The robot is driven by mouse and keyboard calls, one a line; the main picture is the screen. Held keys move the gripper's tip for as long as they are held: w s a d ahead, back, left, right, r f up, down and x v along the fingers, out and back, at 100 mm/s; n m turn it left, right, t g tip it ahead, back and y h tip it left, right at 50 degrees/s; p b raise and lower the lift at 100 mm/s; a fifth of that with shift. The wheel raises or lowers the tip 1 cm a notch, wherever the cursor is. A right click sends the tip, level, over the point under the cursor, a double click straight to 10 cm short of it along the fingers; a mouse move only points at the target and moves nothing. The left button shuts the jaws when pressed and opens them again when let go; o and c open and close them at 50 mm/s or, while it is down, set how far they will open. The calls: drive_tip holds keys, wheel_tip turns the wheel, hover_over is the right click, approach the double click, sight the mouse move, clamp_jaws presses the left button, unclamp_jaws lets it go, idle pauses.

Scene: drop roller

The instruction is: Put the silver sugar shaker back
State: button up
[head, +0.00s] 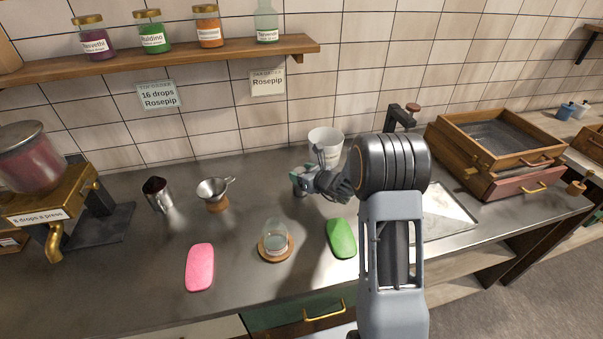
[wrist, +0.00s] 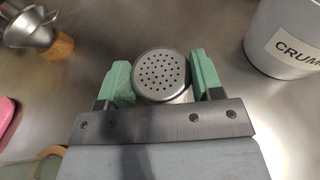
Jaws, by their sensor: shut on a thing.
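The silver sugar shaker (wrist: 161,76), with a round top full of small holes, sits between the green fingertips of my gripper (wrist: 162,80) in the wrist view. The fingers are shut on its sides. In the head view my gripper (head: 306,181) is over the back middle of the counter, just in front of the white bin. The shaker is mostly hidden there by my gripper and arm. I cannot tell whether its base touches the counter.
A white bin (head: 326,139) labelled CRUM… stands close behind. A glass (head: 276,236) on a coaster, a green pad (head: 341,238), a pink pad (head: 200,267), a metal funnel (head: 213,189) and a metal cup (head: 157,194) stand around. A wooden drawer box (head: 490,180) is right.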

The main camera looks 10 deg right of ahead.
drive_tip(key=shift+f, duration=0.1)
drive_tip(key=shift+f, duration=0.1)
drive_tip(key=o, duration=1)
